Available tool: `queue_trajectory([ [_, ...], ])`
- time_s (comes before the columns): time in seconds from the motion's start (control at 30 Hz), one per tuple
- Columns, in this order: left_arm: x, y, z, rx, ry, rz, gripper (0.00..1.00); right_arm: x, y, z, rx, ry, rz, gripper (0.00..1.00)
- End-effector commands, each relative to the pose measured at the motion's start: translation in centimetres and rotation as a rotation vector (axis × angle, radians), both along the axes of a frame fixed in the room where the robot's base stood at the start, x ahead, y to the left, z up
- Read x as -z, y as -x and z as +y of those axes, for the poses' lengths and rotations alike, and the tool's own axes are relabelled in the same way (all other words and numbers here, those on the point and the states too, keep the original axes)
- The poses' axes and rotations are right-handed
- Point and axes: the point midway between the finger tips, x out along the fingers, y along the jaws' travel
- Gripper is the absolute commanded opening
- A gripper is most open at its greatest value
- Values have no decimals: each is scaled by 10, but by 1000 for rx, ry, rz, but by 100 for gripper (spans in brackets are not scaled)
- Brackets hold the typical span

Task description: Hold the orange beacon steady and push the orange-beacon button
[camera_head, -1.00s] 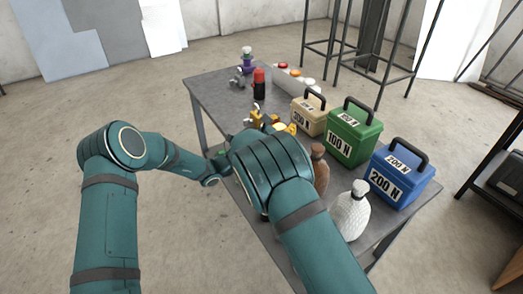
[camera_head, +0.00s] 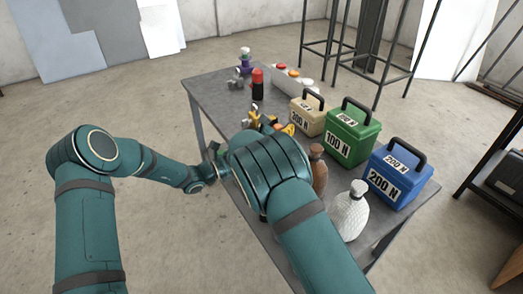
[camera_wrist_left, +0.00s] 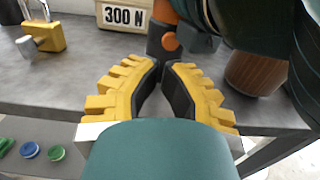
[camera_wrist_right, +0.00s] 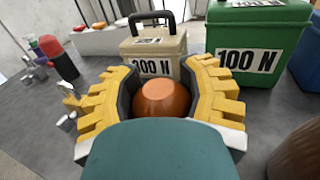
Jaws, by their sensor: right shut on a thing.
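The orange beacon's round dome (camera_wrist_right: 163,100) sits between the yellow, dark-padded fingers of my right gripper (camera_wrist_right: 161,72), which is shut on it. In the left wrist view the beacon (camera_wrist_left: 165,12) stands upright on the table, with an orange top, a dark body and a round orange button (camera_wrist_left: 170,42) on the side facing that camera. My left gripper (camera_wrist_left: 162,66) is shut and empty, its tips close together in front of the beacon and a little short of the button. In the head view my right arm hides the beacon and the left fingers.
A tan 300 N case (camera_head: 306,112), a green 100 N case (camera_head: 352,132) and a blue 200 N case (camera_head: 397,178) line the table's (camera_head: 205,88) right side. A brown bottle (camera_head: 318,170) and white bottle (camera_head: 350,212) stand near my right arm. A red-capped black bottle (camera_head: 258,84) stands farther back.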

Motion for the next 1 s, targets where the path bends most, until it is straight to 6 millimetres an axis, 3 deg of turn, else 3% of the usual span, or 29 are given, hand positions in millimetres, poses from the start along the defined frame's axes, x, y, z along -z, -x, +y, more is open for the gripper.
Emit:
queue_trajectory([
  [0.2,2,26,37,-2,-1,2,0,5,1,-1,1,0,9,3],
  [0.4,2,39,55,-1,-2,1,0,5,1,-2,2,1,8,2],
  [0.9,2,43,59,1,-1,0,0,5,0,-3,4,4,9,2],
  [0.93,2,43,59,1,-1,0,0,5,0,-3,4,4,9,54],
  [1.0,2,43,59,1,-1,0,0,5,0,-3,4,3,8,78],
])
